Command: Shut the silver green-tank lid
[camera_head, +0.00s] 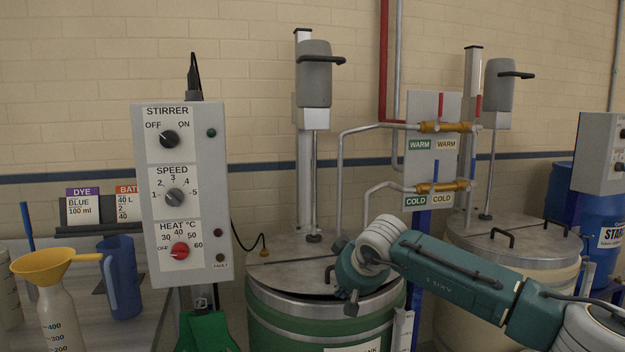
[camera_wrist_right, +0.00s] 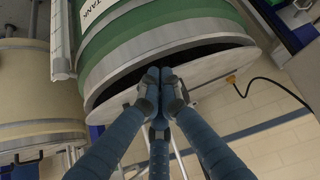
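The green tank (camera_head: 270,328) stands at the lower middle of the head view, with its silver lid (camera_head: 290,272) on top. In the right wrist view the green tank (camera_wrist_right: 150,32) appears rotated, and a dark gap shows between its rim and the lid (camera_wrist_right: 215,72), so the lid is slightly raised. My right gripper (camera_head: 351,305) is at the front edge of the lid. In the right wrist view its fingertips (camera_wrist_right: 160,76) are together over the gap, with nothing visible between them. Whether they touch the lid is unclear. My left gripper is not in view.
A control box (camera_head: 180,195) with dials stands left of the tank. A stirrer (camera_head: 314,80) rises behind the lid. Pipes with orange valves (camera_head: 448,127) and a cream tank (camera_head: 462,310) are to the right.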

